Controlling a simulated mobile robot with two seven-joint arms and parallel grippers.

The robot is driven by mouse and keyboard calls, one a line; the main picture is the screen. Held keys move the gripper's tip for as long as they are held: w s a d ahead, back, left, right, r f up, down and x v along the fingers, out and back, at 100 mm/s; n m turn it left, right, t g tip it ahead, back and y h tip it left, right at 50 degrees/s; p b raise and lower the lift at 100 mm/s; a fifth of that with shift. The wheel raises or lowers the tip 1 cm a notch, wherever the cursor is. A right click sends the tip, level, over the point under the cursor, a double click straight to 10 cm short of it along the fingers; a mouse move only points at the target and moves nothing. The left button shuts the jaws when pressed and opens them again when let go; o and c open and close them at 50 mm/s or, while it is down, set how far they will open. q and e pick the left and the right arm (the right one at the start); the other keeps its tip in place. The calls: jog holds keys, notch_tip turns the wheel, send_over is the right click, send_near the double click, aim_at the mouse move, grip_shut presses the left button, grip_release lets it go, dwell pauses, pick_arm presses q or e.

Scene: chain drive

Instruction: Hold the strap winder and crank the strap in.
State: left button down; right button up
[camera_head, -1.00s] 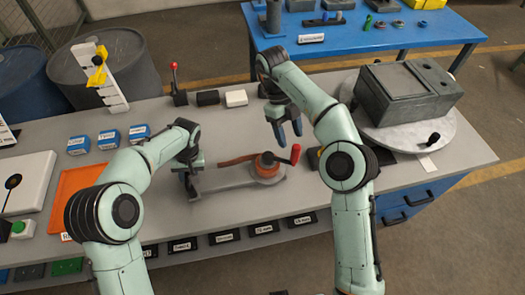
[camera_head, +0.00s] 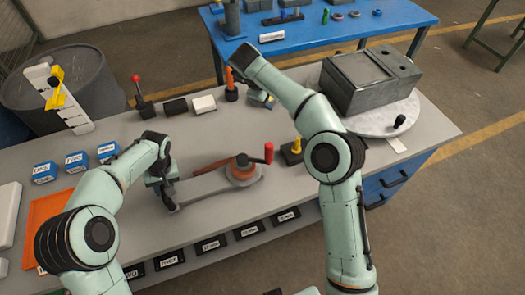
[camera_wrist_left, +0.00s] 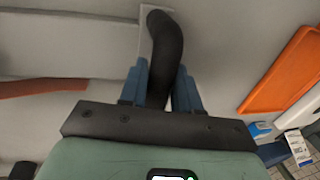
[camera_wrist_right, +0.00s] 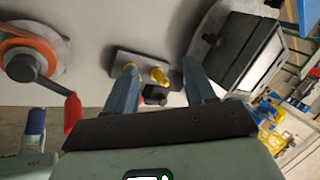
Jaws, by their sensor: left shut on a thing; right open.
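The strap winder (camera_head: 215,191) lies on the bench as a long grey plate with a round spool (camera_head: 241,170) at its right end. A brown-orange strap (camera_head: 209,166) runs left from the spool. The crank's red handle (camera_head: 268,152) stands up on the spool's right side; it also shows in the right wrist view (camera_wrist_right: 72,113). My left gripper (camera_wrist_left: 163,75) is shut on the dark curved grip (camera_wrist_left: 165,42) at the winder's left end. My right gripper (camera_wrist_right: 160,70) is open and empty, behind the crank and apart from it in the head view (camera_head: 265,102).
A dark block with yellow pegs (camera_head: 291,153) stands right of the crank. A grey box (camera_head: 370,82) sits on a round turntable (camera_head: 378,122) at right. Blue boxes (camera_head: 75,161) and an orange tray (camera_head: 48,212) lie at left.

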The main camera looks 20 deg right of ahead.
jog(key=w+d+r+n+t+h, duration=0.1)
jog(key=w+d+r+n+t, duration=0.3)
jog(key=w+r+n+t, duration=0.65)
jog(key=a+r+n+t+y, duration=0.3)
jog(key=a+r+n+y, duration=0.5)
jog(key=n, duration=0.6)
jog(key=n+g+y, duration=0.2)
jog(key=n+g, duration=1.3)
jog(key=n, duration=0.3)
send_near(266, 151)
jog(key=x, duration=0.7)
jog(key=d+x, duration=0.1)
jog(key=x, duration=0.3)
jog(key=shift+w+a+f, duration=0.1)
jog(key=shift+w+f, duration=0.2)
jog(key=shift+w, duration=0.1)
